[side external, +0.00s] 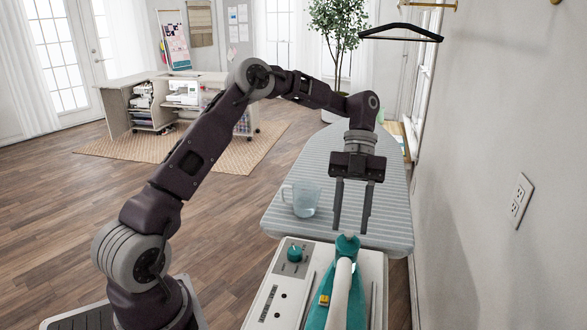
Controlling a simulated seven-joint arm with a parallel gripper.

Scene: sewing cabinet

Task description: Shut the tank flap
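A steam iron (342,280) with a teal body and white handle rests on a white base unit (262,306) in the side external view. A teal piece (347,243) stands up at the iron's far end; I cannot tell whether it is the tank flap or how far any flap is open. My gripper (351,228) points down with its two fingers apart and nothing visible between them. The fingertips appear just above or behind the teal piece; contact cannot be told. The iron's near end is cut off by the frame.
A clear mug (305,199) stands on the striped ironing board (328,160), left of my gripper. A teal knob (294,253) sits on the base unit. A wall (470,200) runs close on the right. A black hanger (400,34) hangs above the board's far end.

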